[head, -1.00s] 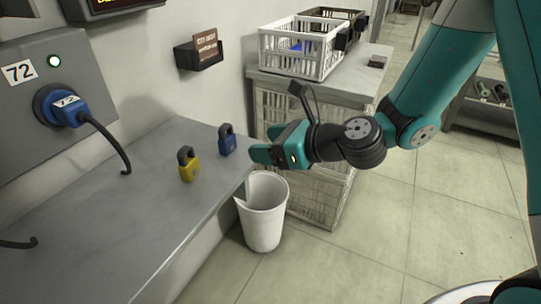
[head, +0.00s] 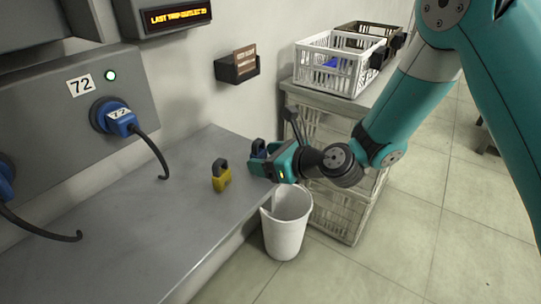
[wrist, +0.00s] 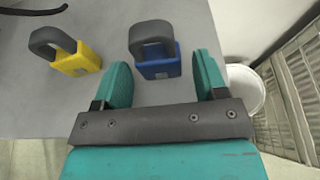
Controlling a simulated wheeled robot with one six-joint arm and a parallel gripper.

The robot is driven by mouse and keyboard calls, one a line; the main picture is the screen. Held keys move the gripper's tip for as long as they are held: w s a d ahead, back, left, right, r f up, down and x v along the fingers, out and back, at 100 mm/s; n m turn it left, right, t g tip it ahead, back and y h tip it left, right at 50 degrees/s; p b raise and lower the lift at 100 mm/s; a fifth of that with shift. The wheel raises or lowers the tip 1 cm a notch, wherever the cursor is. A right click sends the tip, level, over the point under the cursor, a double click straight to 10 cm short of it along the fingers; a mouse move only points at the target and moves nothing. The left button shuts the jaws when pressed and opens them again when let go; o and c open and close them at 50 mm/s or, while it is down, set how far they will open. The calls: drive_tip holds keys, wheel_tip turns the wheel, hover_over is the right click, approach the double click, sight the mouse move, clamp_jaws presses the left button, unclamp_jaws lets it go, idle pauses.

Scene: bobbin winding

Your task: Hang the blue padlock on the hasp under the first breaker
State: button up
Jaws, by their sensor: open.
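The blue padlock (wrist: 157,66) has a dark shackle and stands on the grey bench. In the wrist view it is just ahead of and between the fingertips of my gripper (wrist: 163,78), which is open and empty. In the head view the blue padlock (head: 259,149) is partly hidden by my gripper (head: 262,162), at the bench's right end. A yellow padlock (head: 221,178) stands to its left, also seen in the wrist view (wrist: 78,62). No hasp or breaker can be made out in these views.
The grey bench (head: 130,225) runs along the wall below a panel marked 72 (head: 80,86) with a blue plug (head: 121,121) and hanging cable. A white bin (head: 287,235) stands below the bench end.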

drive_tip(key=c, duration=0.9)
wheel_tip(320, 180, up, 5)
drive_tip(key=p, duration=0.5)
drive_tip(key=shift+r+p, duration=0.15)
drive_tip(key=shift+p, duration=0.25)
drive_tip(key=shift+c, duration=0.3)
